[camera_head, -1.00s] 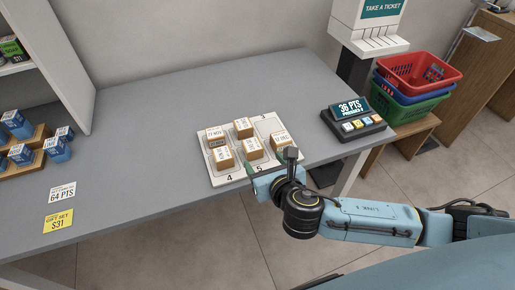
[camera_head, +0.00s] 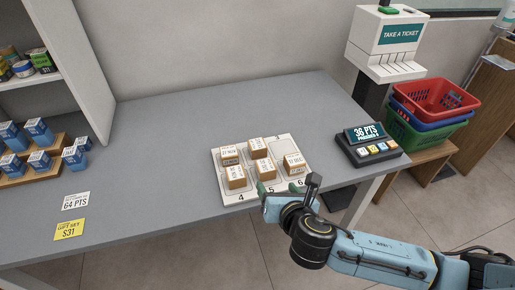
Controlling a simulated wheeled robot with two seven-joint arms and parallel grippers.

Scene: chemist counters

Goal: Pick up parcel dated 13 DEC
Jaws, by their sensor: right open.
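Several small brown parcels with white date labels stand on a white numbered board (camera_head: 231,198) on the grey counter. The right-hand parcel (camera_head: 294,164) has a label ending in DEC; its day is too small to read surely. The back-left parcel (camera_head: 229,155) has a label that seems to read NOV. The back-middle parcel (camera_head: 258,148), front-left parcel (camera_head: 235,177) and centre parcel (camera_head: 265,169) have labels I cannot read. My right gripper (camera_head: 287,188) is open and empty at the board's front edge, close to the right-hand parcel. My left gripper is not in view.
A points display (camera_head: 366,140) stands on the counter's right end, with a ticket machine (camera_head: 390,45) behind it. Stacked baskets (camera_head: 430,105) stand on a bench at right. Blue boxes (camera_head: 40,132) and price cards (camera_head: 70,229) are at left. The counter between them and the board is clear.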

